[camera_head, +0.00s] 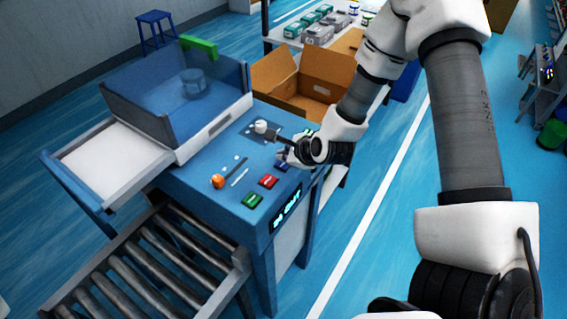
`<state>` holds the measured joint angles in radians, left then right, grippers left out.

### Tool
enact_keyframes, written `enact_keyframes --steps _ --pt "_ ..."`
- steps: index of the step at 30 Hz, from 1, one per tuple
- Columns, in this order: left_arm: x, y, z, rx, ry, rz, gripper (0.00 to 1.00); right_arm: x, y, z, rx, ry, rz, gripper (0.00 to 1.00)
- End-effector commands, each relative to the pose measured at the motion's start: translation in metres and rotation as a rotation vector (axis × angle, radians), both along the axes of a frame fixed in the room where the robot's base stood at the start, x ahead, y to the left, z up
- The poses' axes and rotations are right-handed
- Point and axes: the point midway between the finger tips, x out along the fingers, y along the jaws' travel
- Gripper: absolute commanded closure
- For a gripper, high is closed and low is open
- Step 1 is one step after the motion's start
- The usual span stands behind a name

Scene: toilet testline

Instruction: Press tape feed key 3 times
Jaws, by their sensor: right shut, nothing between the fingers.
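A blue machine has a control panel (215,172) on its top. Near the panel's front edge are a green key (251,200), a red key (268,181) and a blue key (281,168), in a row. Their labels are too small to read, so I cannot tell which is the tape feed key. My right gripper (284,157) is shut and empty, with its fingertips close to the blue key. I cannot tell whether they touch it. My left gripper is not in view.
An orange knob (217,181) and a white knob (261,127) stick up from the panel. A lit display (289,209) is on the machine's front. A clear-sided blue box (180,100), a roller conveyor (150,265) and an open cardboard box (305,88) surround the panel.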

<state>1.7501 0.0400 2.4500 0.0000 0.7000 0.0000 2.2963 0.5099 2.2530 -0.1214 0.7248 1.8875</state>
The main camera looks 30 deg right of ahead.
Motion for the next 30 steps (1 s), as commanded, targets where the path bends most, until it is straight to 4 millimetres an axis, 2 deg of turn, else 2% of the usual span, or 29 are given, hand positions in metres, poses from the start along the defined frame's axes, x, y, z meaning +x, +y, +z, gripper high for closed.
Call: enact_keyframes --steps 25,30 --pt "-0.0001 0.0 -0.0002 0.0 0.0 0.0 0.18 0.0 0.0 -0.0002 0.0 0.0 0.0 1.0" --pt "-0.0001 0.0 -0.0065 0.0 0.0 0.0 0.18 -0.0001 0.0001 -0.0051 0.0 0.0 0.0 1.0"
